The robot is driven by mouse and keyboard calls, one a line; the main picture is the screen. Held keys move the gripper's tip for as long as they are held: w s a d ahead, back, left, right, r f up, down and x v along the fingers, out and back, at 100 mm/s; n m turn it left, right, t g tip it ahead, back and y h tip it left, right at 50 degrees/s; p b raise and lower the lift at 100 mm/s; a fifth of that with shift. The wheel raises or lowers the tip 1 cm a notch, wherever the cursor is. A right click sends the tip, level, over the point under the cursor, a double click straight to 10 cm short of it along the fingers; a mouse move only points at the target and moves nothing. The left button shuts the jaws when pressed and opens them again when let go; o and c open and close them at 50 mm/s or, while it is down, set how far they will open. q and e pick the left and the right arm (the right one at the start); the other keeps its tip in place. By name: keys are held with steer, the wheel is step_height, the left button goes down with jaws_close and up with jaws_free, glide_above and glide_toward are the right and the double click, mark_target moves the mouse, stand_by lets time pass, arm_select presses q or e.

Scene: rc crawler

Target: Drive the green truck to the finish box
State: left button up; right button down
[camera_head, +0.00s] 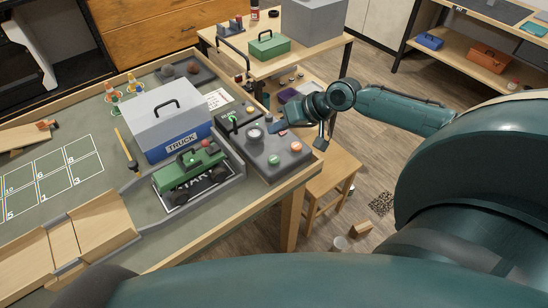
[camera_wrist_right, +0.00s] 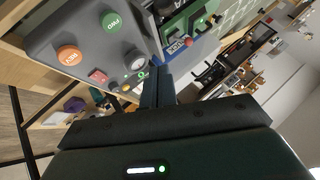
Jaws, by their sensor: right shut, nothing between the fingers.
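The green truck (camera_head: 187,168) sits on a dark pad marked START in a grey-walled bay on the workbench. A grey control box (camera_head: 268,160) with a knob, a green button and a red button is right of it. In the right wrist view the control box (camera_wrist_right: 85,25) shows a green button (camera_wrist_right: 111,22) and an orange-red button (camera_wrist_right: 69,55). My right gripper (camera_head: 275,127) is shut and empty by the box's far right edge; its fingers also show in the right wrist view (camera_wrist_right: 157,85). I cannot tell whether they touch the box. I cannot clearly identify the finish box.
A white and blue case (camera_head: 168,115) labelled TRUCK stands behind the truck. A numbered grid (camera_head: 55,180) is at the left, with wooden ramps (camera_head: 75,235) in front. A stool (camera_head: 330,185) is beside the bench.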

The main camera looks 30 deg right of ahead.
steer(key=f, duration=0.1)
steer(key=b, duration=0.6)
glide_above(278, 160)
step_height(278, 160, down, 6)
steer(key=shift+r, duration=0.15)
steer(key=shift+f, duration=0.25)
arm_select(q)
steer(key=shift+w+d+f+t+h+b, duration=0.3)
steer(key=shift+d+f, duration=0.1)
steer(key=shift+d, duration=0.1)
steer(key=shift+w+d+f+t+h+b, duration=0.2)
steer(key=shift+w+d+f+t, duration=0.15)
steer(key=shift+d, duration=0.15)
arm_select(e)
steer(key=shift+f, duration=0.85)
steer(key=shift+f, duration=0.4)
